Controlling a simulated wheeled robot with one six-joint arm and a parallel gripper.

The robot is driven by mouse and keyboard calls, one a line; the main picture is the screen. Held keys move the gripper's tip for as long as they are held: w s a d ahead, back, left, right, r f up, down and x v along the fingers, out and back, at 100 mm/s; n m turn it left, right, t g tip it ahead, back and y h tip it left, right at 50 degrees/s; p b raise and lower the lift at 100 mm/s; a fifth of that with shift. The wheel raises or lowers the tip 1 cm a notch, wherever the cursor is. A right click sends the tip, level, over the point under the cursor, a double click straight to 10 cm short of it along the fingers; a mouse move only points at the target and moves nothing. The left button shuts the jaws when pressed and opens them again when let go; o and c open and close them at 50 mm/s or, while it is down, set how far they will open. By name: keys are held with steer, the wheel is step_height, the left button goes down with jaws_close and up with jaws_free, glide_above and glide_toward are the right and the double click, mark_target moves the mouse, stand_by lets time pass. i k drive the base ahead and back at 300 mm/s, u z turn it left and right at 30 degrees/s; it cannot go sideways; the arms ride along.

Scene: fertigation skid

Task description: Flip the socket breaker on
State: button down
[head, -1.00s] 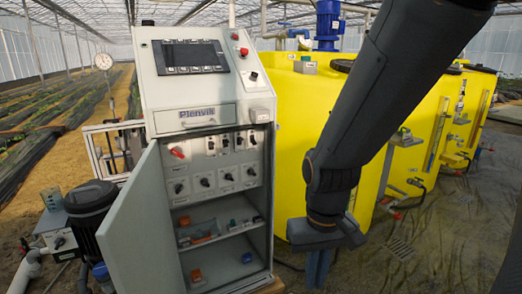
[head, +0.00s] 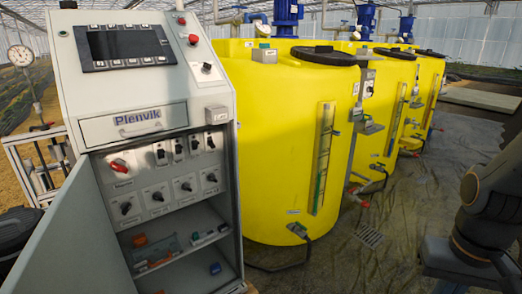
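The grey Plenvik cabinet (head: 205,130) stands at the left with its lower door (head: 65,240) swung open. Inside is a switch panel (head: 137,183). Its upper row has a red rotary switch (head: 119,166) and several small breakers (head: 178,150) with dark levers. Below them is a row of black rotary knobs (head: 157,196). The labels are too small to read, so I cannot tell which breaker is the socket one or how its lever stands. My gripper (head: 460,262) is at the lower right edge, far from the panel; its fingertips are not clearly visible.
A shelf under the panel holds small orange, green and blue parts (head: 203,238). Yellow tanks (head: 280,150) stand right of the cabinet, with a hose (head: 300,230) at the near tank's foot. A pressure gauge (head: 20,56) is at far left. The wet floor (head: 370,265) in front of the tanks is mostly clear.

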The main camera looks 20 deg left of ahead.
mark_target(211, 144)
steer(key=z, duration=0.05)
steer(key=k, duration=0.75)
steer(key=u, duration=1.2)
steer(key=i, duration=1)
